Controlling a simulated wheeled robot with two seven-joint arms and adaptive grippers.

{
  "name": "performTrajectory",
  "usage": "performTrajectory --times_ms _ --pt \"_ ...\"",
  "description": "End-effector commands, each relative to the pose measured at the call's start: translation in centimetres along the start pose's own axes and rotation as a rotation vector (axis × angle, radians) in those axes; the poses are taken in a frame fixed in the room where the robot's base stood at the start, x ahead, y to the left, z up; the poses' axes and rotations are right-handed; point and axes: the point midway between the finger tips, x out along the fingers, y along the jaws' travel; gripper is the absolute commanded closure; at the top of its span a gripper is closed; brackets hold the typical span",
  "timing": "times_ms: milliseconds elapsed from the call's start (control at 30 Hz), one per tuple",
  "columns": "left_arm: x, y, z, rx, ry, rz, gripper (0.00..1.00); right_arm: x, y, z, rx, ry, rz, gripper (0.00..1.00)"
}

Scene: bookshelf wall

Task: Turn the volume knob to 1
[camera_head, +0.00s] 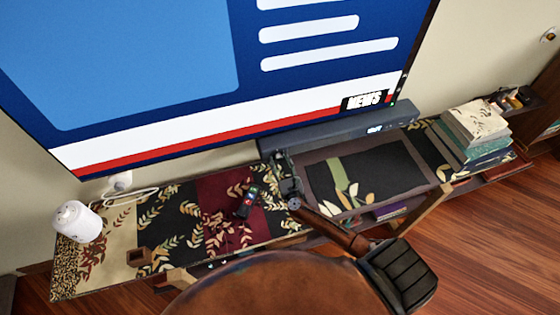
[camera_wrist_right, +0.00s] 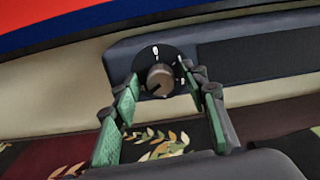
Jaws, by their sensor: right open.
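The volume knob (camera_wrist_right: 160,81) is a round brown-grey knob on a black dial plate (camera_wrist_right: 148,58) at the left end of the dark soundbar (camera_wrist_right: 234,56). Small white marks show on the plate above and to the right of the knob; they are too small to read surely. A light line on the knob face points to the lower left. My right gripper (camera_wrist_right: 165,83) is open, its green-padded fingers on either side of the knob; I cannot tell whether they touch it. In the head view, my right gripper (camera_head: 281,163) hides the knob at the soundbar (camera_head: 345,132). My left gripper is out of view.
A large screen (camera_head: 200,75) hangs above the soundbar. Along the shelf are a white cylinder (camera_head: 77,222), a dark remote (camera_head: 248,202), a framed dark panel (camera_head: 370,174) and a stack of books (camera_head: 470,132) at the right.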

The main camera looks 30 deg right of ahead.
Motion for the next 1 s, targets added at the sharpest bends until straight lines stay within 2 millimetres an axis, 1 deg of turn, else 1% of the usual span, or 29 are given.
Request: performTrajectory --times_ms 100,133,700,1000 --pt "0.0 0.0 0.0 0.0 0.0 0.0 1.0 -0.03 -0.01 -0.01 0.0 0.0 0.0 0.59" --pt "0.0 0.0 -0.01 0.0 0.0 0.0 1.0 -0.03 0.0 -0.01 0.0 0.0 0.0 0.61" --pt "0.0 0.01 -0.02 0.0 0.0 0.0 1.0 -0.06 0.02 -0.01 0.0 0.0 0.001 1.0" --pt "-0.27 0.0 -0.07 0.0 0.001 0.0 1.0 -0.08 0.02 0.01 -0.032 0.001 0.001 1.0"
